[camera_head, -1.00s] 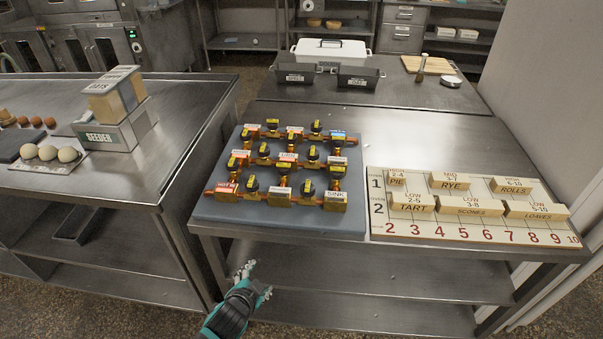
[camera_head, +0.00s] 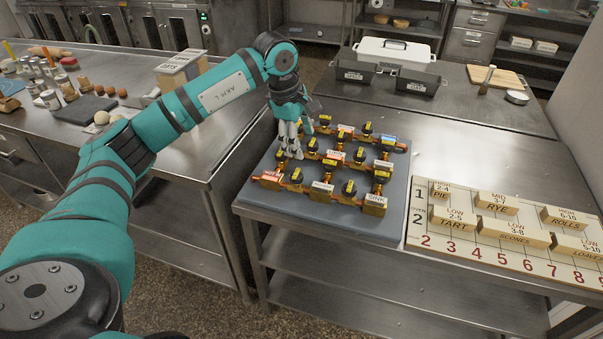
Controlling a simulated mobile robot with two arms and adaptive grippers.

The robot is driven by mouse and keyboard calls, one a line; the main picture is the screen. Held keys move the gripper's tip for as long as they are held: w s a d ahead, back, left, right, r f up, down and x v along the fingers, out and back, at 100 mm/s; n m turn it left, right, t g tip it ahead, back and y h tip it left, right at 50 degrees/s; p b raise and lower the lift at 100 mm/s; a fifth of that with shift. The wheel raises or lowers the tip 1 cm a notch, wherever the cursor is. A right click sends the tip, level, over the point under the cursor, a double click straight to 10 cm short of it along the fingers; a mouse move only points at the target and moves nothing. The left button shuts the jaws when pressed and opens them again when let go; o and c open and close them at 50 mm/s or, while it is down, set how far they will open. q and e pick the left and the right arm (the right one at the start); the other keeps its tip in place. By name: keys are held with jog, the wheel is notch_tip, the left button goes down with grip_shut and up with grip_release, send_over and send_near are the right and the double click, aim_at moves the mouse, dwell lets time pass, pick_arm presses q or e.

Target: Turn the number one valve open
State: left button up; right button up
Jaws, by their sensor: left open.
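The valve board (camera_head: 262,201) is a grey slab on the steel table, with brass pipework and several black-handled valves with yellow labels. One valve (camera_head: 296,174) shows at the left of the front part, another (camera_head: 349,187) at its right. The number on each valve is too small to read. My left gripper (camera_head: 291,152) is open, pointing down over the board's back left part. Its fingers are close to the valves there and partly hide them; I cannot tell whether they touch one. My right gripper is not in view.
A board with wooden label blocks (camera_head: 495,205) lies right of the valve board. Bare steel lies behind the valves.

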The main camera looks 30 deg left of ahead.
aim_at(295, 173)
pick_arm(q)
jog(key=shift+y, duration=0.7)
jog(key=a+p+x, duration=0.1)
jog(key=x, duration=0.4)
jog(key=a+p+x, duration=0.1)
jog(key=p+x, duration=0.1)
jog(key=x, duration=0.3)
jog(key=s+a+p+x, duration=0.1)
jog(key=x, duration=0.5)
jog(key=shift+a+f, duration=0.1)
jog(key=shift+g, duration=0.3)
jog(key=c, duration=1.1)
